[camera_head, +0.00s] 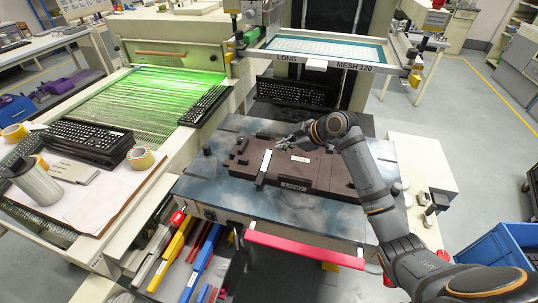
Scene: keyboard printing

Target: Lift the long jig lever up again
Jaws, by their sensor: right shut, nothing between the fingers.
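The long jig (320,178) is a dark brown plate labelled LONG on the blue-grey worktop of the printing station, in the middle of the head view. A narrow dark bar with a white strip (265,162) lies across its left part and looks like the lever, lying low. I cannot tell its exact tilt. My right gripper (284,143) is over the back edge of the jig, just right of and behind the white strip. It is shut with nothing between its fingers. I cannot tell whether it touches the jig. My left gripper is out of view.
A framed screen (325,47) labelled LONG and MESH 120 hangs behind the jig, with a black keyboard (292,92) beneath it. Another keyboard (205,105) lies at the green-lit conveyor's end. A red bar (304,250) runs along the worktop's front. A blue crate (500,245) stands at right.

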